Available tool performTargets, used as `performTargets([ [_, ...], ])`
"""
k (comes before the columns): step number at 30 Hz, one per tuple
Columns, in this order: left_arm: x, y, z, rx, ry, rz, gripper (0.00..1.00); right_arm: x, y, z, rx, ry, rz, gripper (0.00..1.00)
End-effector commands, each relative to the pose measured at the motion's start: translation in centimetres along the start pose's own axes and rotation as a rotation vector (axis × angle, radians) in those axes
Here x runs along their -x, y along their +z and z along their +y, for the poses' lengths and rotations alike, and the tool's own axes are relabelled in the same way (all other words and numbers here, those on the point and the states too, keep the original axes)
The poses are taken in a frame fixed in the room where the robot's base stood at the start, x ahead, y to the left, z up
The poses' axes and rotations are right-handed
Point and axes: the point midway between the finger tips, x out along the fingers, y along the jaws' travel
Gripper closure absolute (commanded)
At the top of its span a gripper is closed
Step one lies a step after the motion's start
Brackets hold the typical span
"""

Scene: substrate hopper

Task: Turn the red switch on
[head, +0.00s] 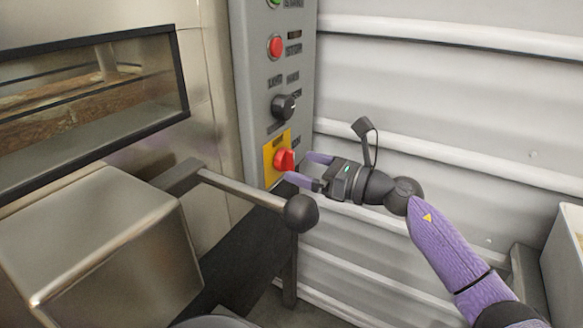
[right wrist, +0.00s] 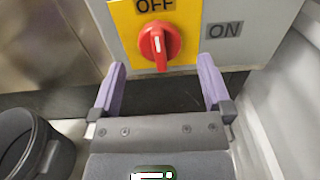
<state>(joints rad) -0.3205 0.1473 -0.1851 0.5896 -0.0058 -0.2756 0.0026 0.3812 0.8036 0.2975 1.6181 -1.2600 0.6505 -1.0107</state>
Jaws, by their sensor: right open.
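The red switch (head: 284,160) is a rotary knob on a yellow plate, low on the grey control panel (head: 262,85). In the right wrist view the red switch (right wrist: 160,41) has a white mark on its handle, which stands roughly upright, toward the OFF label (right wrist: 155,5). The ON label (right wrist: 224,30) is to its right. My right gripper (head: 305,168) is open and empty, its purple fingers close to the knob. In the right wrist view the fingers of my right gripper (right wrist: 162,88) are spread below and to either side of the knob. My left gripper is out of view.
A metal lever with a black ball (head: 301,213) sticks out in front of the panel, below the switch. A black knob (head: 284,107) and a red button (head: 275,46) sit higher on the panel. A dark bucket (right wrist: 35,145) stands at lower left in the right wrist view.

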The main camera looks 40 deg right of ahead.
Motion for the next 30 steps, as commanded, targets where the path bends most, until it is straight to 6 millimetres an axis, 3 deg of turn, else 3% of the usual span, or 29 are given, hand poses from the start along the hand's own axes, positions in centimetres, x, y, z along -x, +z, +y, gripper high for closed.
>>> performTargets([
  [6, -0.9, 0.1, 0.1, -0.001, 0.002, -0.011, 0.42, -2.7, -0.1, -0.1, 0.000, -0.001, 0.000, 0.00],
  [15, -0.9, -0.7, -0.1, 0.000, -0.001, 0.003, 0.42, -3.1, 0.1, 0.0, 0.000, -0.001, 0.000, 0.00],
  [17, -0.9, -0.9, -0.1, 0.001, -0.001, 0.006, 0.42, -3.0, 0.1, 0.0, 0.000, -0.001, 0.000, 0.11],
  [28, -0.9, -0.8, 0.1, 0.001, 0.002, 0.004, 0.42, -3.0, 0.1, 0.0, 0.000, -0.001, 0.000, 0.89],
  [30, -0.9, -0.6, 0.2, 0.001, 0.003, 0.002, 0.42, -3.0, 0.1, 0.0, -0.001, -0.001, 0.000, 0.92],
])
